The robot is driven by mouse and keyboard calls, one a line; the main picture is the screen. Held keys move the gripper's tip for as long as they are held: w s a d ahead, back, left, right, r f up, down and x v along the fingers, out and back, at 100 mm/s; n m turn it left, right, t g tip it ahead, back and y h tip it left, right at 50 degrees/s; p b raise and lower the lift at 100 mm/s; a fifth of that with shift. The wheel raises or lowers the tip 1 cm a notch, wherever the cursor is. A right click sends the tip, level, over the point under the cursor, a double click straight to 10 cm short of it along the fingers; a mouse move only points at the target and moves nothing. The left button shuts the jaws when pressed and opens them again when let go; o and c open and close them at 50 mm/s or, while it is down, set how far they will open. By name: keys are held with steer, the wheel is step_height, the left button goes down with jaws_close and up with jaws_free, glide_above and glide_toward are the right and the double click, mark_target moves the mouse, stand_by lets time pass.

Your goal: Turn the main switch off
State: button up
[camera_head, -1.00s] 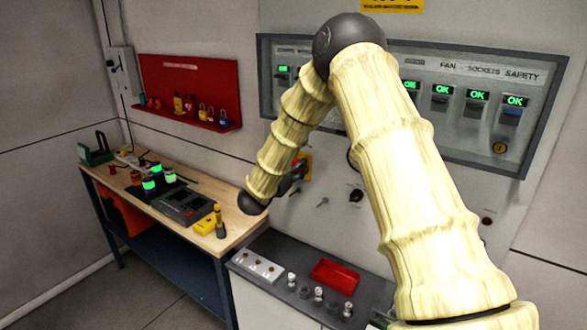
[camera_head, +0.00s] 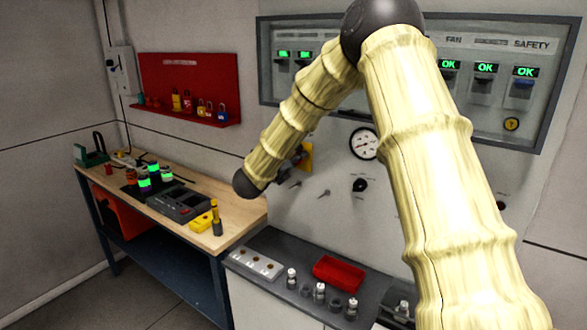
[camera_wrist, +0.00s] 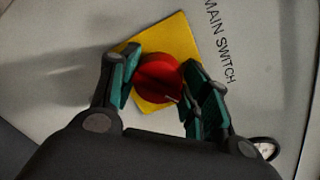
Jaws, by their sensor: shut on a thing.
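The main switch (camera_wrist: 158,78) is a red rotary knob on a yellow square plate (camera_wrist: 181,36), with the words "MAIN SWITCH" beside it on the grey panel. My gripper (camera_wrist: 160,84) is shut on the red knob, one teal-padded finger on each side of it. In the wrist view the yellow plate looks tilted. In the head view my arm hides the knob, and only part of the yellow plate (camera_head: 306,157) shows behind the arm's end.
A round gauge (camera_head: 363,144) and a black knob (camera_head: 360,185) are on the panel to the right. Below is a grey ledge with a red tray (camera_head: 337,272) and several small parts. A workbench (camera_head: 240,226) stands left, under a red padlock board (camera_head: 190,85).

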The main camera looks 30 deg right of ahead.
steer(key=n+b, duration=0.2)
steer(key=n, duration=0.3)
steer(key=shift+w+f+g+b, duration=0.1)
steer(key=shift+g+b, duration=0.2)
steer(key=shift+b, duration=0.1)
steer(key=n, duration=0.5)
steer(key=shift+n+g, duration=0.3)
steer(key=o, duration=1)
steer(key=shift+f, duration=0.1)
steer(key=shift+a, duration=0.1)
steer(key=v, duration=1.2)
steer(key=shift+f, duration=0.15)
